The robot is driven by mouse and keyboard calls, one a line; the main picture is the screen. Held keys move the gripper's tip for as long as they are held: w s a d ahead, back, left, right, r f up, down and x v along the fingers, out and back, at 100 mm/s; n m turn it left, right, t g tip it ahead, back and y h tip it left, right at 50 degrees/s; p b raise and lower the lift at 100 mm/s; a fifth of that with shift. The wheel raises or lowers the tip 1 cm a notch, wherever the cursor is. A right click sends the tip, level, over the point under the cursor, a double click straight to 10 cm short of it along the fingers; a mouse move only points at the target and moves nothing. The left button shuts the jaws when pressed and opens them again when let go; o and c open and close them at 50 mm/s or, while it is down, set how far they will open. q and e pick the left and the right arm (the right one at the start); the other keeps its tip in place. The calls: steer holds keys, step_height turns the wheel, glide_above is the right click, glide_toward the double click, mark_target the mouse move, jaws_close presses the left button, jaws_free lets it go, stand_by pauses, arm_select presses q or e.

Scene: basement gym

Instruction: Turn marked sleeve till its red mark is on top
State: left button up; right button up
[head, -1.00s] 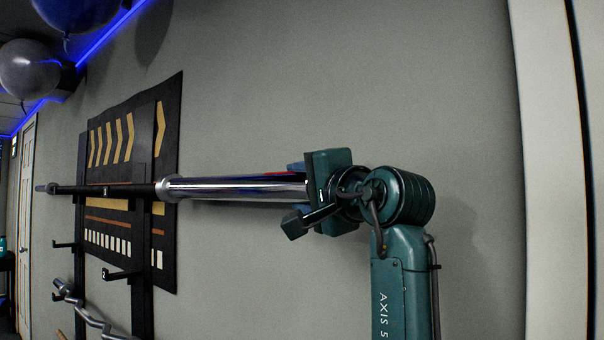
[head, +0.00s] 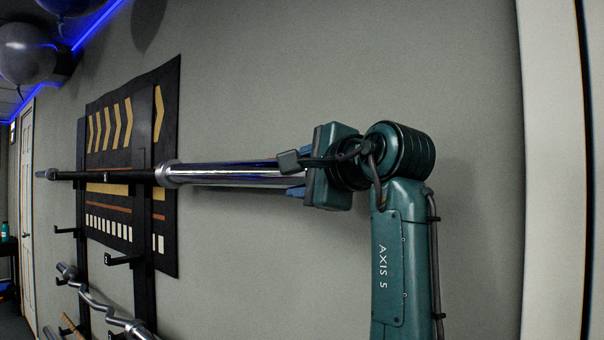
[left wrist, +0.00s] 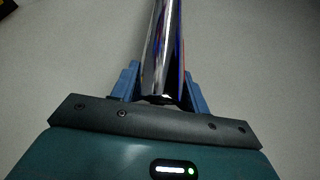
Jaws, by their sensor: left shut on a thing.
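The chrome sleeve (head: 235,174) of a barbell runs level across the head view, with its silver collar (head: 167,174) at the left. My left gripper (head: 296,176) is shut on the sleeve's right end, with blue fingers on either side of it. In the left wrist view the sleeve (left wrist: 163,45) runs up and away between the blue fingers of my left gripper (left wrist: 161,86). A thin reddish streak shows along its right side there; I cannot tell if it is the mark or a reflection. No clear red mark shows in the head view. My right gripper is not in view.
The bar rests on a dark wall rack (head: 144,225) in front of a black mat (head: 120,100) with yellow chevrons. A bent bar (head: 98,303) is lower left. Grey balls (head: 25,52) are upper left. The wall around my arm is clear.

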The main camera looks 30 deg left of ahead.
arm_select(q)
steer(key=o, duration=1)
steer(key=shift+c, duration=0.2)
steer(key=shift+s+d, duration=0.25)
steer(key=shift+d, duration=0.25)
steer(key=b+v, duration=0.3)
steer(key=v, duration=0.9)
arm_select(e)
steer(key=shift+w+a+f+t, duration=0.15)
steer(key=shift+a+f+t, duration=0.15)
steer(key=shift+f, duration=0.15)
arm_select(q)
steer(key=shift+s, duration=0.1)
